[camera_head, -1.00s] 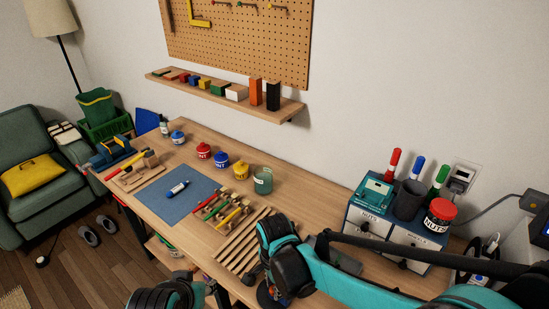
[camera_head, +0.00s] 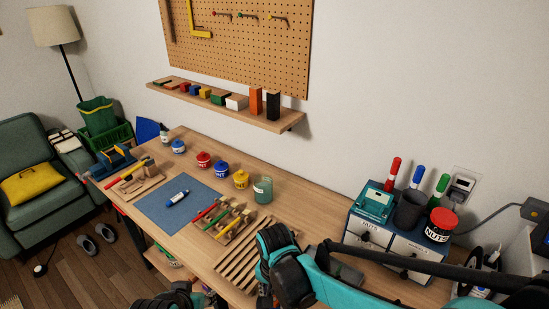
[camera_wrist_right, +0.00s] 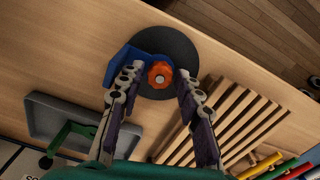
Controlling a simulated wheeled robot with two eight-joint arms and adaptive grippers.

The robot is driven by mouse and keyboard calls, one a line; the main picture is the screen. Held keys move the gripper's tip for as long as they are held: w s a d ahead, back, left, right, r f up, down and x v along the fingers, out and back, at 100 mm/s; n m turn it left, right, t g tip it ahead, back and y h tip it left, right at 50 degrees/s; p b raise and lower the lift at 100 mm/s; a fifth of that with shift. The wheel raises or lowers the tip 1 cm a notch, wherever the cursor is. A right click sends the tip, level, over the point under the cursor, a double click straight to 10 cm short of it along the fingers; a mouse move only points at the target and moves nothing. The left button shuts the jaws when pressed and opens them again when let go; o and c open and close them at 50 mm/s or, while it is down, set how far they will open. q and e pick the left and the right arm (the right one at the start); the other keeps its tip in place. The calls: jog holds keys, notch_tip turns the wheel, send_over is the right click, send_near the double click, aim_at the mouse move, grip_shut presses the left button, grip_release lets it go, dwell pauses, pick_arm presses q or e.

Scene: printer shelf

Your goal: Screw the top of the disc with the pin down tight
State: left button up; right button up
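A dark round disc (camera_wrist_right: 178,52) lies on the wooden bench in the right wrist view. An orange knob (camera_wrist_right: 160,74) stands near its middle, with a small pale pin end beside it. A blue piece (camera_wrist_right: 122,66) reaches over the disc's left side. My right gripper (camera_wrist_right: 160,71) is open, its two fingers on either side of the orange knob; I cannot tell whether they touch it. In the head view my right wrist hides the disc. A part of my left arm shows at the bottom edge of the head view; its fingers cannot be made out.
A slatted wooden rack (camera_head: 245,262) lies beside the disc. A grey tray (camera_wrist_right: 75,128) is on its other side. A drawer box (camera_head: 390,240) with markers, a black cup and a nuts jar (camera_head: 440,226) stands at the right. A blue mat (camera_head: 165,212) and paint jars lie further left.

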jog(key=n, duration=0.9)
jog(key=shift+n, duration=0.3)
jog(key=c, duration=0.6)
jog(key=m, duration=1.7)
jog(key=o, duration=0.6)
